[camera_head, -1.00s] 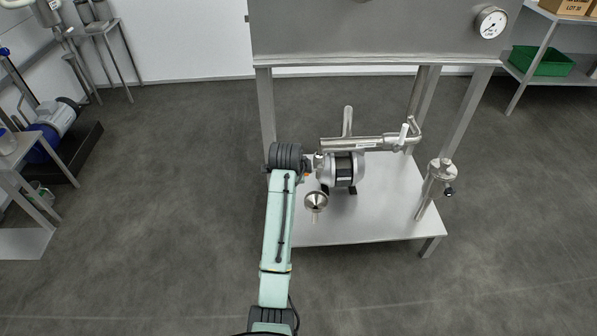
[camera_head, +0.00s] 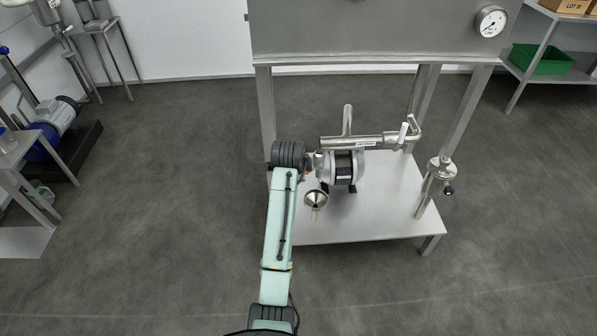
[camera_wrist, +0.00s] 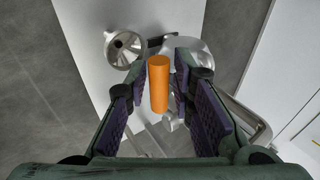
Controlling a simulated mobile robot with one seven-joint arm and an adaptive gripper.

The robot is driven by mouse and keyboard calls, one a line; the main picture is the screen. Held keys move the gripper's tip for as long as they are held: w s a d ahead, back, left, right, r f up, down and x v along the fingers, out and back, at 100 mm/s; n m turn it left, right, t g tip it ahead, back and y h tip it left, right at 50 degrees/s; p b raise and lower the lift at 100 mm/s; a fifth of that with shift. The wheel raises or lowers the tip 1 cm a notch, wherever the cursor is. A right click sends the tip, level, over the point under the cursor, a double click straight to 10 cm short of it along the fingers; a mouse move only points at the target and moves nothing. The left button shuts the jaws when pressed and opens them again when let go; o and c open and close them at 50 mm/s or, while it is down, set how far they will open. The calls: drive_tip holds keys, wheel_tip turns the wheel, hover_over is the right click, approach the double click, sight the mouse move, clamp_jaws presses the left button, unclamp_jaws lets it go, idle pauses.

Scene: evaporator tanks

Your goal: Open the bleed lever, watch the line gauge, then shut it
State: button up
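The orange lever handle (camera_wrist: 159,84) stands in the middle of the wrist view, between the two fingers of my gripper (camera_wrist: 160,66). The fingers have purple pads and are apart, with a visible gap on each side of the handle. In the head view my arm hides most of the gripper; it is at the left end of the pump and pipe (camera_head: 352,142). A round white dial gauge (camera_head: 491,21) is on the tank face at the upper right; its reading is too small to tell.
A steel funnel (camera_head: 316,199) stands close to my wrist, and it also shows in the wrist view (camera_wrist: 125,48). The steel lower shelf (camera_head: 385,215) lies under the pump, between the tank's legs. The floor in front is clear.

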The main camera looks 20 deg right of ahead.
drive_tip(key=v, duration=1.2)
